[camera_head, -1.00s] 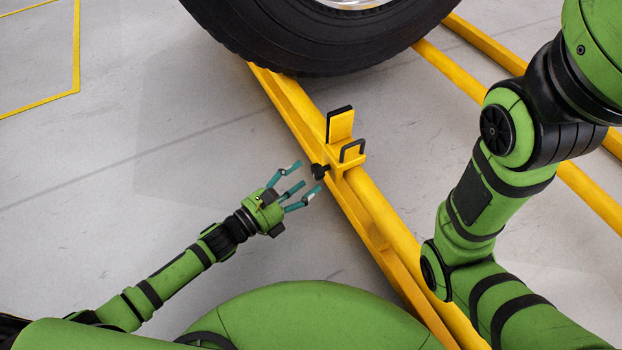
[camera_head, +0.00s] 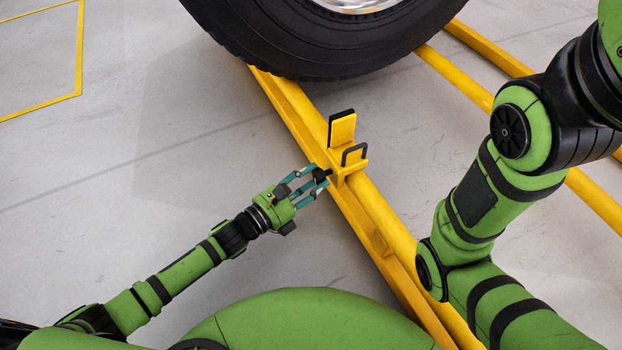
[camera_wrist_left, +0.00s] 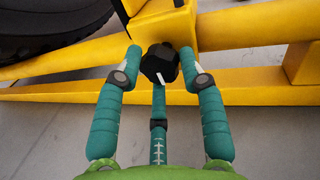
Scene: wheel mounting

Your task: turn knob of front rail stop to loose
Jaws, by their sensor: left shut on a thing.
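The front rail stop (camera_head: 341,129) is a yellow block with an upright plate and a black handle, sitting on a yellow rail. Its black knob (camera_wrist_left: 160,63) sticks out of the side of the block, with a white mark on its lower face. My left gripper (camera_head: 316,177) is shut on the knob, its teal fingers around it. In the left wrist view one finger is on each side of the knob and a third is below. In the head view the fingers partly hide the knob. My right arm shows at the right; its gripper is out of view.
A large black tyre (camera_head: 320,40) stands on the rails behind the stop. The yellow rail (camera_head: 380,219) runs diagonally past the stop, with further yellow rails (camera_head: 455,78) to the right. The grey floor left of the rail is clear.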

